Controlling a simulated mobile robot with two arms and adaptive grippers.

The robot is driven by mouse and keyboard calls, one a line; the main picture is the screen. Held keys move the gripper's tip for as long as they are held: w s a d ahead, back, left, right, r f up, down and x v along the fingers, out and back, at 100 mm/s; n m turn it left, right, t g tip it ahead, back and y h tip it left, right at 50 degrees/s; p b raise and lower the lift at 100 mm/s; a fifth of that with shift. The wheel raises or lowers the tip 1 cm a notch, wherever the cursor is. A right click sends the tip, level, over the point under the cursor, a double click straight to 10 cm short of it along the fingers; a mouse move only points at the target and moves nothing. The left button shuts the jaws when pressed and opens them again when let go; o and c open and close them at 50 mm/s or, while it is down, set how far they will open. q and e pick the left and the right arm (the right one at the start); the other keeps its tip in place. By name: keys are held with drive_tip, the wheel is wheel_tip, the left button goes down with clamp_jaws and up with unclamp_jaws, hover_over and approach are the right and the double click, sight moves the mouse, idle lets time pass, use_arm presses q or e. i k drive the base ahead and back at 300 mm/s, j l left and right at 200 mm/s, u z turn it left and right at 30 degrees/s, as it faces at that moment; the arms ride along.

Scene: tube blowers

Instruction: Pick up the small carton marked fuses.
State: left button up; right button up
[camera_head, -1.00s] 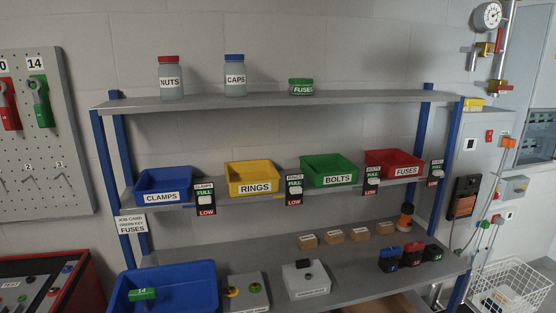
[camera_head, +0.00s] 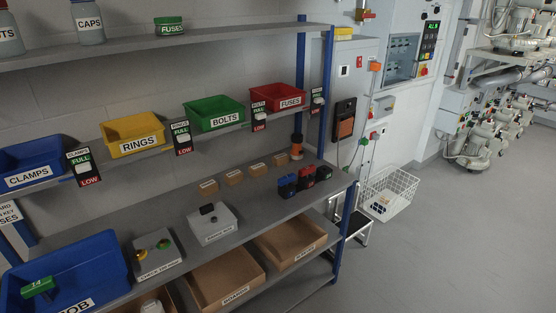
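Several small brown cartons stand in a row on the grey middle shelf (camera_head: 180,205). They are a carton at the left end (camera_head: 208,187), a second carton (camera_head: 234,178), a third carton (camera_head: 257,169) and one at the right end (camera_head: 280,160). Their labels are too small to read, so I cannot tell which is marked fuses. Neither of my grippers is in view.
Black, blue and red blocks (camera_head: 304,179) and an orange-black bottle (camera_head: 296,147) stand right of the cartons. A grey box (camera_head: 213,226) stands in front. A blue post (camera_head: 327,95) bounds the shelves. Open floor (camera_head: 455,240) lies right, beyond a wire basket (camera_head: 388,195).

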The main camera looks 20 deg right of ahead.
sight(279, 159)
drive_tip(key=i+l+u, duration=0.45)
drive_tip(key=i+l, duration=0.6)
drive_tip(key=l, duration=0.1)
